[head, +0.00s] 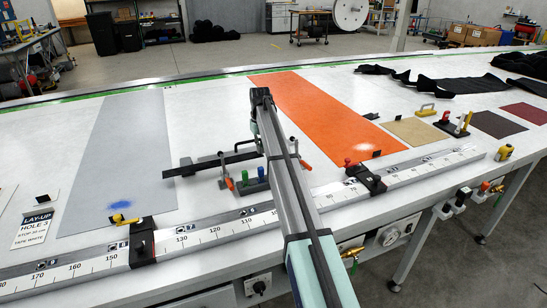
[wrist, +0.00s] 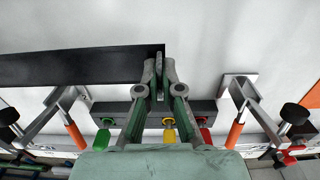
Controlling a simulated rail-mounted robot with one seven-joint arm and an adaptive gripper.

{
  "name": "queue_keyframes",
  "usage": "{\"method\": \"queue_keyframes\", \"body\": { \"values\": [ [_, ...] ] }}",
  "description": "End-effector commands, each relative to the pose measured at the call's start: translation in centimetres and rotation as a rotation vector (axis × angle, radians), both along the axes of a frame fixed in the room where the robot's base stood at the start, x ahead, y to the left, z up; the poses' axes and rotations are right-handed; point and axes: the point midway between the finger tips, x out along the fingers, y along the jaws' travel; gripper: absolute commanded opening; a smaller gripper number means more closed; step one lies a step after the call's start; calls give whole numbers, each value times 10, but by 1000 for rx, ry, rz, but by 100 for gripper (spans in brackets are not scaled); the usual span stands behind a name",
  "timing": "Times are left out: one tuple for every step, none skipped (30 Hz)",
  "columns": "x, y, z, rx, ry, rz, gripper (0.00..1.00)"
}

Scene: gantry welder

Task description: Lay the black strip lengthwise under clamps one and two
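The long black strip (head: 212,164) extends left from beneath my arm in the head view. In the wrist view the strip (wrist: 70,66) runs from the left edge to my fingertips. My gripper (wrist: 160,78) appears shut on its right end; the head view hides the fingers behind my arm. Two clamps with orange handles flank a block: the left clamp (head: 226,172) and the right clamp (head: 296,150). In the wrist view the left clamp (wrist: 62,105) is just below the strip's near edge. The right clamp (wrist: 248,100) is beyond the strip's right end. Strip height is unclear.
A dark block (wrist: 197,106) with green, yellow and red knobs stands between the clamps, close to my fingers. A measuring rail (head: 205,235) runs along the table's front edge. A grey sheet (head: 120,160) lies left and an orange sheet (head: 310,115) lies behind.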

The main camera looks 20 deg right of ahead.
Motion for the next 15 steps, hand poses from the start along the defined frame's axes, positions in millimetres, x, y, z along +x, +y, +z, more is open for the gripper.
{"method": "queue_keyframes", "body": {
  "values": [
    [1,-8,2,0,0,-3,0],
    [1,-14,2,0,0,-4,0],
    [2,-22,3,0,0,-4,0],
    [2,-28,3,0,0,-3,0],
    [3,-35,3,0,1,-3,0],
    [4,-45,4,0,0,-4,0],
    [4,-53,4,0,0,-4,0],
    [4,-60,3,0,0,-3,0],
    [6,-70,3,0,0,-3,0],
    [6,-77,3,0,0,-4,0],
    [6,-85,3,0,0,-3,0],
    [7,-94,3,0,1,-2,0],
    [8,-101,3,0,1,-3,0],
    [8,-109,3,0,1,-3,0],
    [8,-117,3,0,1,-2,0]
  ]
}}
